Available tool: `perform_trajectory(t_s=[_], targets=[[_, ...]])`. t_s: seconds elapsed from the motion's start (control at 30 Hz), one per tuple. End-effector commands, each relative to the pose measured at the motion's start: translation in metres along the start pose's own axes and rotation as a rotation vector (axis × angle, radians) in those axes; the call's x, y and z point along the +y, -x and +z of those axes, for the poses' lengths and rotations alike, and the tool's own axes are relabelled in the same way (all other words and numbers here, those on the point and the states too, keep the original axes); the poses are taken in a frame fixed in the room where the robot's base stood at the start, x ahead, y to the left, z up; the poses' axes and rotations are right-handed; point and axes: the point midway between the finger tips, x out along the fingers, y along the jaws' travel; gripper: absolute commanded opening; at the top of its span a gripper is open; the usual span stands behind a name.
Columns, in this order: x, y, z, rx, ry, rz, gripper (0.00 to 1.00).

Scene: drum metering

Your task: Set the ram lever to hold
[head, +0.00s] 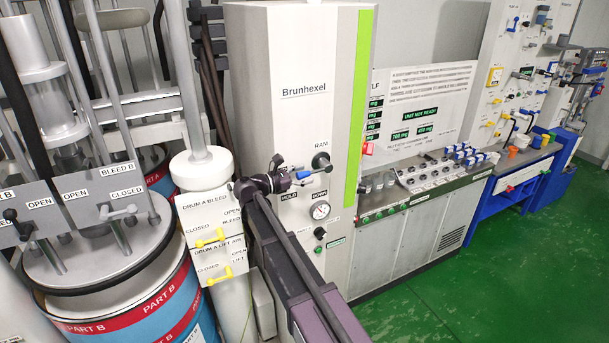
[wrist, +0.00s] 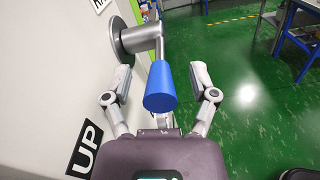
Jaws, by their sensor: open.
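The ram lever shows in the wrist view as a grey round hub and arm (wrist: 133,40) on a pale panel, ending in a blue tapered handle (wrist: 160,88). My gripper (wrist: 159,80) is open, with one finger on each side of the blue handle and a visible gap on both sides. An UP label (wrist: 84,150) is on the panel at the lower left, on the handle's side of the hub. In the head view the lever hub (head: 321,161) sits under the RAM label, with my gripper (head: 297,177) to its left.
A round gauge (head: 320,210) and a black knob (head: 320,233) are below the lever on the Brunhexel cabinet (head: 290,60). Yellow drum A valve levers (head: 211,238) and a Part B drum (head: 150,310) stand left. Open green floor (head: 480,270) lies at right.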

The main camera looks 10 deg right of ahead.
Motion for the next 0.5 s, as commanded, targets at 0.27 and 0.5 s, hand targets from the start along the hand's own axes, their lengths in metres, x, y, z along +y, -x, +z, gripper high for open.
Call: perform_trajectory(t_s=[0.27,0.5], targets=[[0.0001,-0.0021,0.0,0.0,0.0,0.0,0.75],[0.0,-0.002,0.0,0.0,0.0,0.0,0.27]])
